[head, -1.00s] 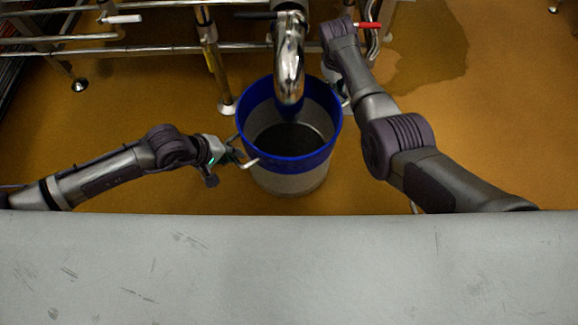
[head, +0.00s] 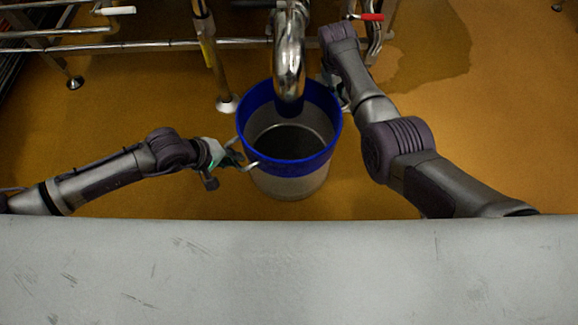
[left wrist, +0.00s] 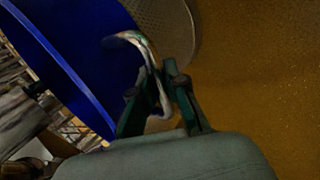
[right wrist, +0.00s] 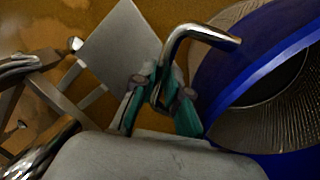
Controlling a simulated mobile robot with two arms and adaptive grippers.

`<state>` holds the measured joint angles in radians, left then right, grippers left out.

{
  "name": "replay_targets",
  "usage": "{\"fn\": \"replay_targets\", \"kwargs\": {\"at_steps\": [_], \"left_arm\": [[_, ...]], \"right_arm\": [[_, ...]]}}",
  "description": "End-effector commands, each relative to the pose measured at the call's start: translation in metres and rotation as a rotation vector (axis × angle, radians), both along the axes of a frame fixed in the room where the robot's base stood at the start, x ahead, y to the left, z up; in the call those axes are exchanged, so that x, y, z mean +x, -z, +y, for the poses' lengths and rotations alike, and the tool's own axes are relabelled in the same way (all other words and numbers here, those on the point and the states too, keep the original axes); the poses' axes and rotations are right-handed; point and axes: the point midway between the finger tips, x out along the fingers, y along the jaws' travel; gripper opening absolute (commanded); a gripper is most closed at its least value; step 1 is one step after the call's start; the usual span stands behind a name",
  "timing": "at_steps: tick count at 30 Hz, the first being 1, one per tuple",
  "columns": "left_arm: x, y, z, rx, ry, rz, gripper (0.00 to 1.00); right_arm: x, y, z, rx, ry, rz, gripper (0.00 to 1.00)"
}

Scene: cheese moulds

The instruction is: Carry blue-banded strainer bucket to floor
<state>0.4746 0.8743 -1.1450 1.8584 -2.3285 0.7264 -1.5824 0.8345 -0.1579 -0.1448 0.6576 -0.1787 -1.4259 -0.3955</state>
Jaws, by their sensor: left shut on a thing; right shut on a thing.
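The blue-banded strainer bucket (head: 290,187) is upright near the middle of the head view, pale below a broad blue band, with a dark interior. My left gripper (head: 237,158) is shut on the metal handle at its left side; the left wrist view shows the fingers (left wrist: 162,92) around this bent handle (left wrist: 150,55). My right gripper (right wrist: 160,92) is shut on the opposite handle (right wrist: 195,32) in the right wrist view. In the head view it is mostly hidden behind my right arm. I cannot tell whether the bucket's base touches the floor.
A shiny metal pipe (head: 290,45) ends over the bucket's far rim. Metal rails (head: 130,46) and a leg with a round foot (head: 227,103) stand behind. Ochre floor (head: 490,150) is open to the right. A pale grey surface (head: 290,270) fills the front.

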Motion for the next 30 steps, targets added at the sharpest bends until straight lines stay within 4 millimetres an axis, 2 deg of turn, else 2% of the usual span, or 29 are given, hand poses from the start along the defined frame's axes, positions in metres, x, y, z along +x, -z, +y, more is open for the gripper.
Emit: {"fn": "replay_targets", "kwargs": {"at_steps": [4, 5, 9, 20, 30], "left_arm": [[0.0, 0.014, 0.001, 0.002, -0.001, 0.001, 0.0], [-0.001, 0.014, 0.002, 0.004, -0.001, 0.003, 0.14], [-0.001, 0.011, 0.001, 0.004, -0.001, 0.003, 0.38], [-0.001, 0.008, 0.002, 0.001, -0.001, 0.0, 0.38], [-0.016, -0.031, 0.024, 0.003, -0.001, 0.0, 0.38]], "right_arm": [[0.002, 0.011, -0.002, -0.004, 0.001, -0.007, 0.0], [0.001, 0.012, -0.002, -0.003, 0.002, -0.004, 0.15], [0.001, 0.01, -0.002, -0.003, 0.001, -0.003, 0.38], [0.0, 0.01, 0.0, -0.001, 0.0, -0.001, 0.38], [0.0, 0.01, 0.0, 0.0, 0.0, 0.0, 0.38]]}}
